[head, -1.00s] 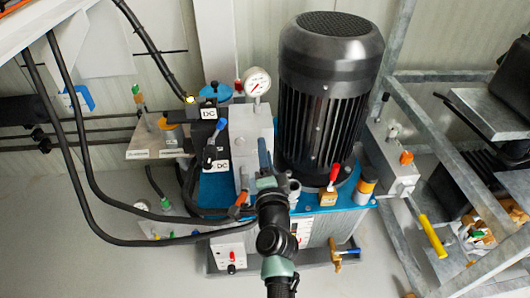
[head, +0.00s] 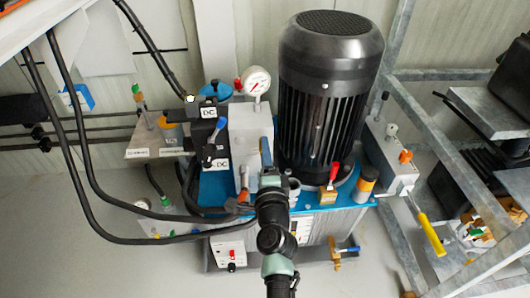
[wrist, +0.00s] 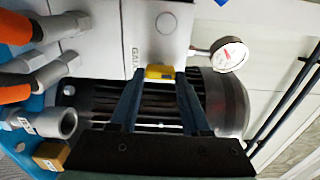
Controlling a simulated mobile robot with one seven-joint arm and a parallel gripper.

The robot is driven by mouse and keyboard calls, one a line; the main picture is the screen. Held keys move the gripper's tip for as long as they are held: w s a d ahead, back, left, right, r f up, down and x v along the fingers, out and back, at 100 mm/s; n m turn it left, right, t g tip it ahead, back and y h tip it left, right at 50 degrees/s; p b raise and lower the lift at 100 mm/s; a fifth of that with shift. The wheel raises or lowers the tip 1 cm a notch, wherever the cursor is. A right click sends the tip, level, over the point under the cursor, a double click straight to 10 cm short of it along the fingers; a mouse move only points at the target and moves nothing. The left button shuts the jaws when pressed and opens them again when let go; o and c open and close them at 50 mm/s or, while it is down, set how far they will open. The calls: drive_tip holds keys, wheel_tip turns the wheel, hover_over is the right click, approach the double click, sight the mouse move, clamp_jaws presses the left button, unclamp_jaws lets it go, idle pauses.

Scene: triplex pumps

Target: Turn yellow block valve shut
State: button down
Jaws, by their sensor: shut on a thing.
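The yellow block valve (wrist: 159,72) shows in the wrist view as a small yellow piece on the face of a white-grey block. My gripper (wrist: 160,76) has its two blue fingers on either side of it and is shut on it. In the head view my gripper (head: 266,153) is in front of the grey block (head: 247,130), and the yellow valve is hidden behind the fingers and wrist there. The valve's exact angle is hard to read.
A large black motor (head: 328,90) stands close to the right of my gripper. A pressure gauge (head: 256,81) sits above the block. Orange-handled fittings (wrist: 20,93) are close by in the wrist view. Black hoses (head: 95,190) loop at left; a red-handled valve (head: 331,180) is at right.

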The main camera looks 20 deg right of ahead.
drive_tip(key=shift+c, duration=1.8)
unclamp_jaws()
drive_tip(key=shift+s, duration=0.1)
drive_tip(key=p+v, duration=0.2)
drive_tip(key=v, duration=1)
drive_tip(key=shift+s+p, duration=0.4)
drive_tip(key=shift+a, duration=0.15)
